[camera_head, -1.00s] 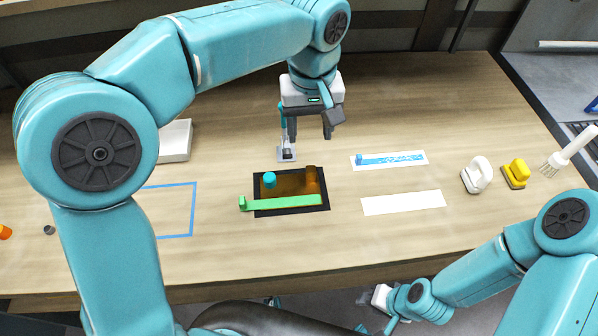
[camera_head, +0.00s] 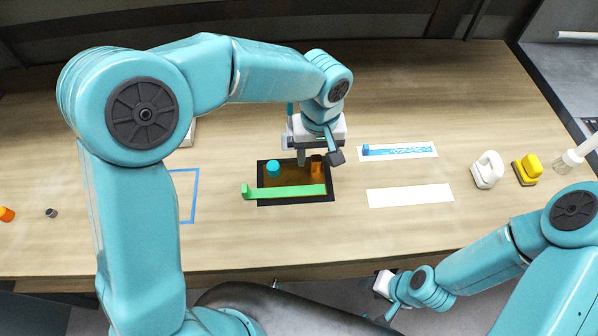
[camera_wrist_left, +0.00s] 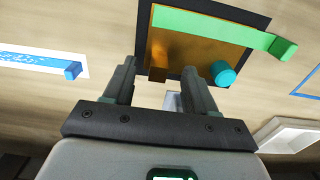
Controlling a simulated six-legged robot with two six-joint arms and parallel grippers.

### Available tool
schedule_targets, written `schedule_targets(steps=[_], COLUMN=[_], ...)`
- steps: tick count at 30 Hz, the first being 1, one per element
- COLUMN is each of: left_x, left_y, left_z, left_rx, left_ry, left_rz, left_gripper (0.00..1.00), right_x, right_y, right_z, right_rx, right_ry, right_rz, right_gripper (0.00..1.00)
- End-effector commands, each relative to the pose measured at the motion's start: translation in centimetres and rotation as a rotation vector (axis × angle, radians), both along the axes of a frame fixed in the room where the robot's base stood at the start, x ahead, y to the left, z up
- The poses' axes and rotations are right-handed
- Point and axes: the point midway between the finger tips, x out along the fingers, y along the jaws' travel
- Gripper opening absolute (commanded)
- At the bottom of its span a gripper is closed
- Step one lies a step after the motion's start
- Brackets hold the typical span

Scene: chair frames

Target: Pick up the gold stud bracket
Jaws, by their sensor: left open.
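The gold stud bracket (camera_head: 297,181) lies on a black mat (camera_head: 262,202). Its raised stud (camera_head: 317,164) is at the far right end, and it also shows in the left wrist view (camera_wrist_left: 158,67). A green bracket (camera_head: 290,191) lies along the mat's near side, its raised end past the left edge. A teal cylinder (camera_head: 272,168) stands at the mat's far left. My left gripper (camera_head: 318,158) is open and empty at the far side of the mat. In the left wrist view, the stud appears between its fingertips (camera_wrist_left: 160,70). My right gripper's fingers are not visible beyond its white wrist (camera_head: 383,284).
A blue bracket (camera_head: 400,150) on a white strip and an empty white strip (camera_head: 410,195) lie to the right. A white handled object (camera_head: 487,170) and a yellow one (camera_head: 526,169) stand farther right. A blue taped outline (camera_head: 194,196) is left. The far table is clear.

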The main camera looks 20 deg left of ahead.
Motion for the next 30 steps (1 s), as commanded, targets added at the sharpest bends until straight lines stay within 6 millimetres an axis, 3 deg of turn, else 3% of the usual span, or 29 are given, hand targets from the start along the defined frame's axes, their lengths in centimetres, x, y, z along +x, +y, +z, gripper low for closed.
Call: schedule_targets(steps=[6, 14, 20, 30], left_x=[0.1, 0.2, 0.2, 0.2], left_y=[-0.1, -0.1, -0.1, -0.1], left_z=[-3.2, -3.6, -3.6, -3.4], left_rx=[0.001, 0.001, 0.001, 0.000], left_ry=[0.003, 0.000, 0.000, -0.001], left_rz=[0.001, 0.001, 0.001, 0.001], left_gripper=[0.56, 0.56, 0.00, 0.00], right_x=[0.0, 0.0, 0.0, 0.0], right_y=[0.0, 0.0, 0.0, 0.0], right_z=[0.3, 0.3, 0.3, 0.3], right_rx=[0.000, 0.000, 0.000, 0.000], right_ry=[0.000, 0.000, 0.000, 0.000], right_rz=[0.000, 0.000, 0.000, 0.000], right_gripper=[0.43, 0.43, 0.43, 0.43])
